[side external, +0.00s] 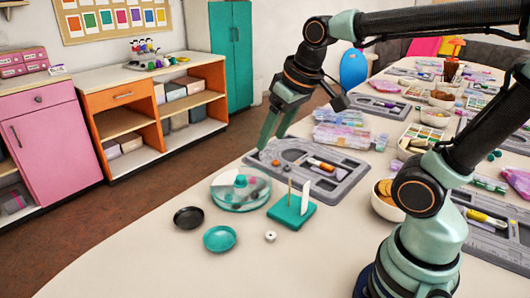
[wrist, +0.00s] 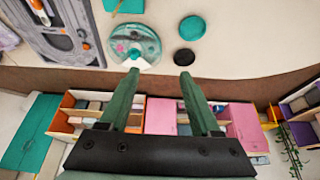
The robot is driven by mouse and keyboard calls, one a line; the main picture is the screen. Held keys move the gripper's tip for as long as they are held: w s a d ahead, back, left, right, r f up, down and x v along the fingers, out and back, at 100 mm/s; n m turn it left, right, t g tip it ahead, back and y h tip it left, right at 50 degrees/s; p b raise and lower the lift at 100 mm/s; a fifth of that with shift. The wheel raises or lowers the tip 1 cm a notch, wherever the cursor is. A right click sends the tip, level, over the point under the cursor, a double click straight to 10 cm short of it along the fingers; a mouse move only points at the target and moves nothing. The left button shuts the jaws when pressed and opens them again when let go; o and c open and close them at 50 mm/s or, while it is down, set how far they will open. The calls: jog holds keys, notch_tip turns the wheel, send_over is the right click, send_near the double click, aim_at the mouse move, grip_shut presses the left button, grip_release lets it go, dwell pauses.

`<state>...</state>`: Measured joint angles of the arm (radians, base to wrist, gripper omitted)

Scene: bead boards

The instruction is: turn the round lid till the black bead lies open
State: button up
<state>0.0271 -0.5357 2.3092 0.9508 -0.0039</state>
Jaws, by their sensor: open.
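The round lid (side external: 238,190) sits on the table in front of the bead board. It looks like a clear, greenish disc with a teal knob (side external: 240,183) in its middle. It also shows in the wrist view (wrist: 125,35), with small pink patches and a white wedge at the edge nearest my gripper. I cannot make out a black bead. My gripper (wrist: 158,74) is open, with nothing between its fingers. Its left fingertip appears close to the lid's near edge in the wrist view. In the side view the fingers are above and behind the lid, apart from it.
A teal block (side external: 291,210) with thin sticks and a white card stands right of the lid. A black dish (side external: 188,217), a teal dish (side external: 219,239) and a small white ring (side external: 270,237) lie nearby. The grey bead board (side external: 350,184) holds tools. The table's front is clear.

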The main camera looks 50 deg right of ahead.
jog(key=w+d+f+g, duration=0.15)
jog(key=w+d, duration=0.25)
jog(key=w, duration=0.6)
jog(key=m+g, duration=0.2)
jog(key=g, duration=0.1)
send_over(240, 177)
notch_tip(240, 177, down, 10)
notch_tip(240, 177, down, 11)
jog(key=shift+r, duration=0.1)
grip_shut()
dwell(0.7)
